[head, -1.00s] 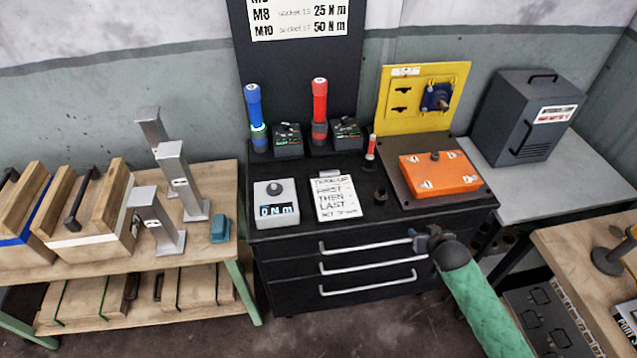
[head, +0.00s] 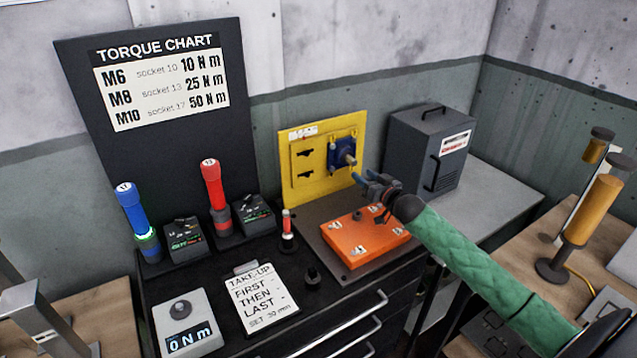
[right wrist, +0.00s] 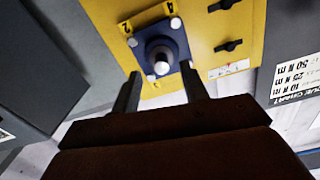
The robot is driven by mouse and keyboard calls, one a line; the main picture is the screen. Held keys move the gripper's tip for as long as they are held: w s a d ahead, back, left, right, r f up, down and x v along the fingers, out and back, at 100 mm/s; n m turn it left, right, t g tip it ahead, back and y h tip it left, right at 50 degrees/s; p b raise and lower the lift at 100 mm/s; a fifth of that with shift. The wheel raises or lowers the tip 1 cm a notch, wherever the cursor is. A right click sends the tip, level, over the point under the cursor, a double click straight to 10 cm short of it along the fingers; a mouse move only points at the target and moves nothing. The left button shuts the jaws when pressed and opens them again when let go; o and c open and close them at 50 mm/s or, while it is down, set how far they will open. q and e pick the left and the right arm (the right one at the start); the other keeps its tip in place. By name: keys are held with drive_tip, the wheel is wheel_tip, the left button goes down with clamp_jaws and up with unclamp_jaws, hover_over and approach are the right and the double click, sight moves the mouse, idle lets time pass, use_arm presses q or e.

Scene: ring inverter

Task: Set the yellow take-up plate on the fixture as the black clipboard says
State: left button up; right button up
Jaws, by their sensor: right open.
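The yellow take-up plate (head: 315,178) stands upright behind the orange box. It carries a blue block (head: 337,158) with a protruding grey shaft (head: 349,160), two black knobs and a small scale strip. My right gripper (head: 362,180) is open and empty, just in front and to the right of the block. In the right wrist view its two fingers (right wrist: 160,72) point at the blue block (right wrist: 178,45), one on each side of the shaft end (right wrist: 161,66); contact cannot be told.
The orange box (head: 365,240) lies on a dark base plate below my right gripper. A grey cabinet (head: 425,150) stands close to the right.

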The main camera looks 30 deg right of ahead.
sight(355, 163)
drive_tip(key=shift+w+d+r+p, duration=0.1)
drive_tip(key=shift+w+r+p, duration=0.1)
drive_tip(key=shift+r, duration=0.3)
drive_tip(key=shift+w+d+r+p, duration=0.1)
drive_tip(key=shift+w+r+p, duration=0.1)
drive_tip(key=shift+r, duration=0.25)
drive_tip(key=w, duration=0.2)
drive_tip(key=w+p, duration=0.1)
drive_tip(key=w, duration=0.1)
drive_tip(key=shift+w+a+f, duration=0.2)
drive_tip(key=shift+w+p, duration=0.55)
drive_tip(key=shift+w, duration=0.1)
drive_tip(key=shift+w+a+f, duration=0.15)
drive_tip(key=shift+w, duration=0.55)
use_arm(q)
wheel_tip(355, 163, down, 6)
drive_tip(key=s+a, duration=0.2)
drive_tip(key=shift+s+a+t, duration=0.25)
drive_tip(key=shift+t, duration=0.05)
use_arm(e)
drive_tip(key=shift+s, duration=0.1)
use_arm(q)
drive_tip(key=shift+w, duration=0.1)
use_arm(e)
clamp_jaws()
